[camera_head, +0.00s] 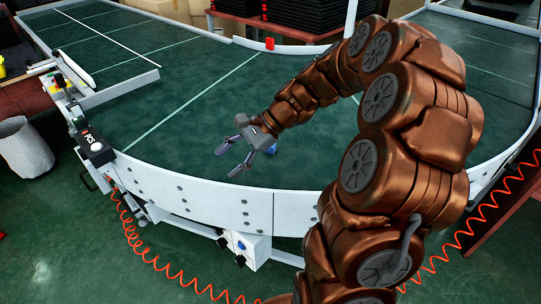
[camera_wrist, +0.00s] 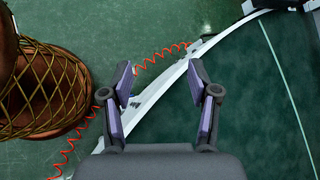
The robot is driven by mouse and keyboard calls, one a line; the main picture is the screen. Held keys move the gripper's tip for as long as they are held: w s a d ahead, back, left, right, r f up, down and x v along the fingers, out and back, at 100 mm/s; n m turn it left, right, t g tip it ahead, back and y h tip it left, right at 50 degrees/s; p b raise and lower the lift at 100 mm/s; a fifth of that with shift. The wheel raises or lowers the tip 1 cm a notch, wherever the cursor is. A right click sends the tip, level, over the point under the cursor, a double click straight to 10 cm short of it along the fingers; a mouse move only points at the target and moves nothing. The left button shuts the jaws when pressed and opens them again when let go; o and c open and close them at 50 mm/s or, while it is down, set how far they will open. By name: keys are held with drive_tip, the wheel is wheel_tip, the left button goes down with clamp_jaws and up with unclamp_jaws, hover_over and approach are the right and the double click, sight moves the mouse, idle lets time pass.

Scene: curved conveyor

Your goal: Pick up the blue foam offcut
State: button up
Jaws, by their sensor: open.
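A small blue piece, which looks like the blue foam offcut (camera_head: 272,149), shows in the head view on the green conveyor belt. It sits just behind and to the right of my gripper (camera_head: 226,163), whose body hides part of it. My gripper is open and empty, its fingers pointing left and towards the near rim of the conveyor. In the wrist view my gripper (camera_wrist: 160,82) has its fingers spread, with the white conveyor rim (camera_wrist: 172,84) and a strip of belt between and beyond them. The blue offcut is not seen in that view.
The white guard wall (camera_head: 200,205) curves along the near edge of the belt (camera_head: 190,110). A control box with a button (camera_head: 97,147) stands at the left. A red block (camera_head: 269,44) is at the far rim. Red coiled hose (camera_head: 150,255) hangs below. The belt's left half is clear.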

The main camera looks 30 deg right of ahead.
drive_tip(key=w+d+f+m+t+b, duration=0.1)
drive_tip(key=w+d+f+m+t, duration=0.15)
drive_tip(key=d, duration=0.35)
drive_tip(key=w+d+f+m+t+b, duration=0.1)
drive_tip(key=w+d+f+m+b, duration=0.1)
drive_tip(key=w+d+f+m, duration=0.3)
drive_tip(key=m+t+h+b, duration=0.1)
drive_tip(key=m+t+b, duration=0.1)
drive_tip(key=m+t, duration=0.25)
approach(275, 146)
drive_tip(key=shift+g, duration=0.3)
drive_tip(key=x, duration=0.4)
drive_tip(key=shift+w+d+r, duration=0.1)
drive_tip(key=shift+w+r, duration=0.05)
drive_tip(key=shift+w, duration=0.35)
drive_tip(key=shift+x, duration=3.75)
drive_tip(key=shift+s, duration=0.15)
drive_tip(key=shift+c, duration=0.4)
drive_tip(key=c, duration=0.8)
